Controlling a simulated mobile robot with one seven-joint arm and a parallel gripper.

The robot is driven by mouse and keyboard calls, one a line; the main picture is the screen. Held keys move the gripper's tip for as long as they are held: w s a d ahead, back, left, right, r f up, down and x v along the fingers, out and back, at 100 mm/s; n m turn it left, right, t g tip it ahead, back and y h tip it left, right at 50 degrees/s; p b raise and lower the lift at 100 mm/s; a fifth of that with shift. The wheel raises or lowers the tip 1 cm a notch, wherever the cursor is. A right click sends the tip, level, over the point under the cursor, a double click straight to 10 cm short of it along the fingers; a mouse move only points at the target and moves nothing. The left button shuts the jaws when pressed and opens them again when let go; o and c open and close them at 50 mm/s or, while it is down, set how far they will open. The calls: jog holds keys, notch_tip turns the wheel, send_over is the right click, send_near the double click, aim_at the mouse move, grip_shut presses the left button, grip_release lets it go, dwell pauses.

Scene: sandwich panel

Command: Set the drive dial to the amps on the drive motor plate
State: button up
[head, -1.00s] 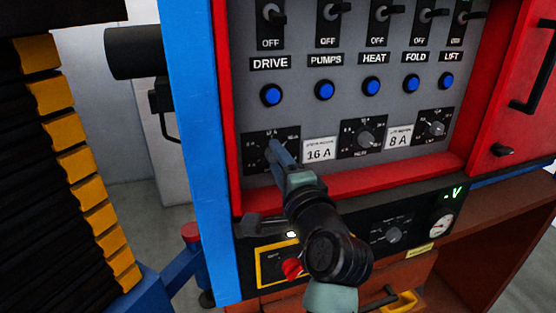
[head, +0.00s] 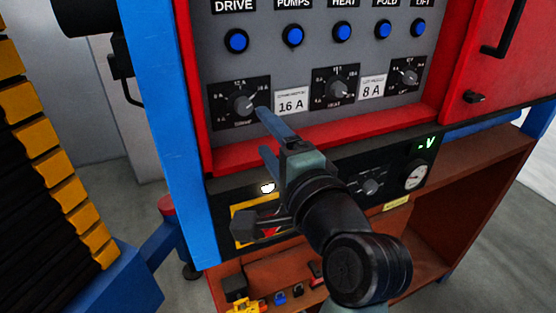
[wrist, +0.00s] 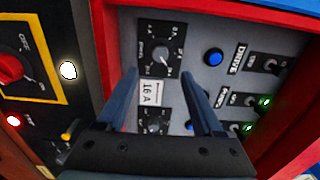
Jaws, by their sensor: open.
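The drive dial (head: 243,104) is a grey knob on a black square scale at the panel's lower left, below the DRIVE label (head: 234,6). Its pointer leans up and right in the head view; the exact number is too small to read. A white plate (head: 291,103) beside it reads 16 A; its small upper text is not legible. My gripper (head: 264,131) is open and empty, in front of the panel just below and right of the dial. In the wrist view, the dial (wrist: 160,60) shows between and beyond the fingers (wrist: 160,82), apart from them.
A second dial (head: 335,89), an 8 A plate (head: 371,88) and a third dial (head: 406,75) continue rightward. Blue buttons (head: 293,36) sit above. A red frame lip (head: 330,128) juts below the dials. A black lower panel (head: 400,160) carries another knob and a gauge.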

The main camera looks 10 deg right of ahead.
jog(key=v, duration=0.3)
jog(key=shift+s+d+b, duration=0.1)
jog(key=shift+s+b, duration=0.25)
